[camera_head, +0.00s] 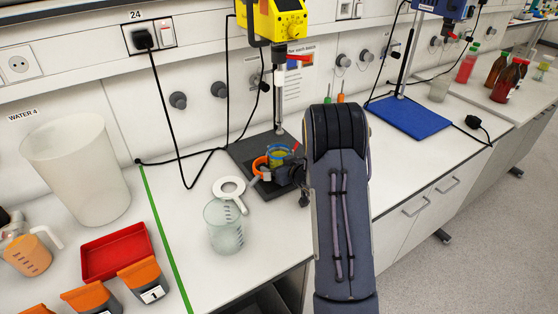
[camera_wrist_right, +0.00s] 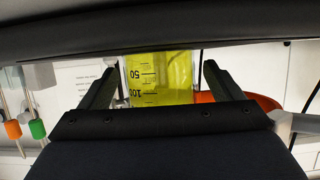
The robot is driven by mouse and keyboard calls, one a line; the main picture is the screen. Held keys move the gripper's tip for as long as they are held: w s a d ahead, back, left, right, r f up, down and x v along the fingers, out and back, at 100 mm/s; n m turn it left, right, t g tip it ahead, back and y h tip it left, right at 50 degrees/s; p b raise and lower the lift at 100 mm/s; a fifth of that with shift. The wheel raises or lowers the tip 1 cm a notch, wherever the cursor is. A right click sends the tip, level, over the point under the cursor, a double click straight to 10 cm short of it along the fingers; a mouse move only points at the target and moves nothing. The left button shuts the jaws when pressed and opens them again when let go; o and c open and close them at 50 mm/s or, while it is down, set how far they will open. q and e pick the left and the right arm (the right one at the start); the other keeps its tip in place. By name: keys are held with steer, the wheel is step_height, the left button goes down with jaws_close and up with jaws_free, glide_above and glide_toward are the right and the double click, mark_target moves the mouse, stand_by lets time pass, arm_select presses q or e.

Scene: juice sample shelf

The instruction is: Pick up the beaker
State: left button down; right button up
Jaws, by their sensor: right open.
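A small beaker (camera_head: 279,159) with yellow liquid sits on the dark stand base below the yellow mixer head, partly hidden by my right gripper. In the right wrist view, the beaker (camera_wrist_right: 160,82) fills the space between the fingers, with its 50 and 100 marks facing me. My right gripper (camera_head: 284,172) is open, with one finger on each side of the beaker; it also shows in the right wrist view (camera_wrist_right: 158,72). I cannot tell whether the fingers touch it. A second, clear beaker (camera_head: 224,238) stands on the bench to the left. My left gripper is not in view.
The yellow mixer (camera_head: 284,20) hangs above on its stand rod. An orange part (camera_head: 260,167) is close beside the beaker, and a white ring (camera_head: 229,188) is at the clear beaker's top. A red tray (camera_head: 117,252) and large container (camera_head: 80,170) stand left; a blue plate (camera_head: 408,117) is right.

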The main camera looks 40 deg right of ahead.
steer(key=c, duration=1.3)
steer(key=shift+o, duration=0.2)
steer(key=shift+s+r, duration=0.15)
steer(key=shift+r, duration=0.05)
steer(key=shift+s+a+r, duration=0.1)
steer(key=shift+s+r, duration=0.6)
steer(key=shift+s, duration=0.1)
steer(key=r+b+v, duration=0.1)
steer(key=v, duration=1.2)
steer(key=shift+s+a+r, duration=0.1)
